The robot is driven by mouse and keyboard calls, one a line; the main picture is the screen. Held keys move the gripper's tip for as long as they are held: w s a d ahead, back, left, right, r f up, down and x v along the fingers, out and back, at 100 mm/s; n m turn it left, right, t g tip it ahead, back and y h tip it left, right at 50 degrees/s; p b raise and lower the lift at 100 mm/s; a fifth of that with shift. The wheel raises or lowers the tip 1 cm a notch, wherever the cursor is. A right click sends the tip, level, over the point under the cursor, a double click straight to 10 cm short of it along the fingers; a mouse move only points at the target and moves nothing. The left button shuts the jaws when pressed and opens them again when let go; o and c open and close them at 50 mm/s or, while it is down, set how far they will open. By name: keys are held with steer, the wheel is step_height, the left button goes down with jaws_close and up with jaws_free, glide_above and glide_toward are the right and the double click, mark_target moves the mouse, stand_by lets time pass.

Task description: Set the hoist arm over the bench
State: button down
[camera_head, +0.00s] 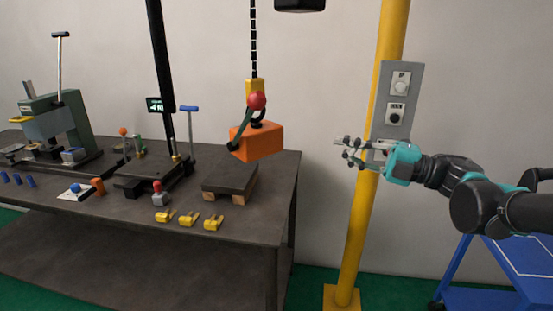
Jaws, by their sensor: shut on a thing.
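A yellow post (392,30) stands right of the bench (130,225) and carries a grey panel (388,145) with two round buttons. The hoist arm itself is not clearly in view; its top is beyond the frame. A black chain (253,40) hangs from above the frame. A hook with a red ball (257,101) hangs on it and bears an orange block (262,142). The block hangs in the air, in line with the bench's right part. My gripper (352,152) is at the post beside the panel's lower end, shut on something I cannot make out.
A dark plate on wooden blocks (230,180) lies on the bench, with several yellow clamps (189,219) in front. A green press (55,115) is at the left. A blue cart (490,270) stands at the right. A black box (300,4) hangs at the top.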

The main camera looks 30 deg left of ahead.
steer(key=s+f+n+g+h, duration=0.2)
steer(key=s+n+g+h, duration=0.15)
steer(key=s, duration=0.25)
glide_toward(257, 158)
steer(key=s+a, duration=0.1)
steer(key=s, duration=0.3)
steer(key=a, duration=0.2)
steer(key=w+a+g, duration=0.1)
steer(key=shift+w+a+f, duration=0.15)
steer(key=shift+a+f, duration=0.1)
steer(key=shift+f, duration=0.1)
steer(key=shift+w+a, duration=0.15)
steer(key=shift+a, duration=0.25)
steer(key=shift+a, duration=0.1)
